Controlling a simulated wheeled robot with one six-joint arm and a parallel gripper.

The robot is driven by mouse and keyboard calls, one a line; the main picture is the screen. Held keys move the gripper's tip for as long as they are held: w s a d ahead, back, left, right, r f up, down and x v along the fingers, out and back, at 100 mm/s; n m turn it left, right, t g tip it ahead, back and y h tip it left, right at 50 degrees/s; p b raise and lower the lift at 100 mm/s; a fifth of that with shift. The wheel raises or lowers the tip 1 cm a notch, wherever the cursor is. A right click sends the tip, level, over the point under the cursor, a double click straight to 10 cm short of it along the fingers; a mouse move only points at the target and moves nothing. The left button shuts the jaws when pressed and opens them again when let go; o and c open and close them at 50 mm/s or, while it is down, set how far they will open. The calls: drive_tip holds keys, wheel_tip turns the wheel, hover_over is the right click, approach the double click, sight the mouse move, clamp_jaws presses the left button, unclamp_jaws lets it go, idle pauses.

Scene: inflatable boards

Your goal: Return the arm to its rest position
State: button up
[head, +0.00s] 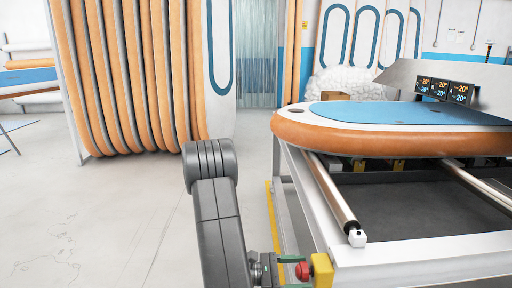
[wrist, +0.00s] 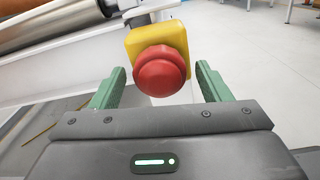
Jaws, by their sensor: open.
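My gripper (head: 295,272) is at the lower middle of the head view, by the front left of the machine frame. Its two green fingers are apart, and they also show in the wrist view (wrist: 161,68). A red push button (head: 302,271) on a yellow housing (head: 321,269) is directly ahead of it. In the wrist view the red button (wrist: 160,72) appears between the fingers, with the yellow housing (wrist: 157,38) behind it. Nothing is held. I cannot tell whether the gripper touches the button.
The machine frame (head: 420,250) carries a metal roller (head: 328,190) and an orange-edged inflatable board (head: 400,140) at the right. Upright boards (head: 130,80) stand at the back left. The floor (head: 90,220) at the left is open.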

drive_tip(key=n+p, duration=0.2)
drive_tip(key=n, duration=0.1)
drive_tip(key=shift+r, duration=0.25)
drive_tip(key=a, duration=0.7)
drive_tip(key=shift+s+a+f, duration=0.15)
drive_tip(key=shift+f, duration=0.1)
